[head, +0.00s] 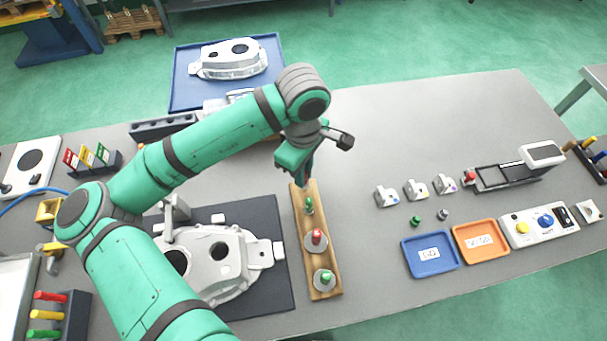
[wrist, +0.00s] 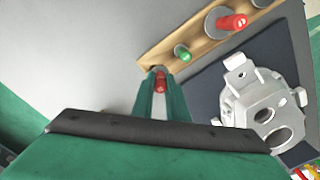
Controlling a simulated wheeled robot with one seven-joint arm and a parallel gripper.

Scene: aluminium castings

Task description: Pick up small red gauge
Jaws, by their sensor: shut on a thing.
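A small red gauge (wrist: 161,82) shows between the fingertips in the wrist view. My gripper (wrist: 160,88) is shut on it, at the far end of the wooden gauge rack (head: 299,208). In the head view my gripper (head: 304,178) hides the red gauge. I cannot tell whether the gauge is still seated in the rack or slightly lifted. In the same rack, a small green gauge (head: 308,207) stands nearest my gripper, then a larger red gauge (head: 317,238) and a larger green gauge (head: 325,278), both with round grey flanges.
An aluminium casting (head: 215,262) lies on a dark mat left of the rack. Blue (head: 431,264) and orange (head: 480,257) trays, a button panel (head: 538,227) and several small blocks are on the right. Another casting sits in a blue tray (head: 183,90) behind.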

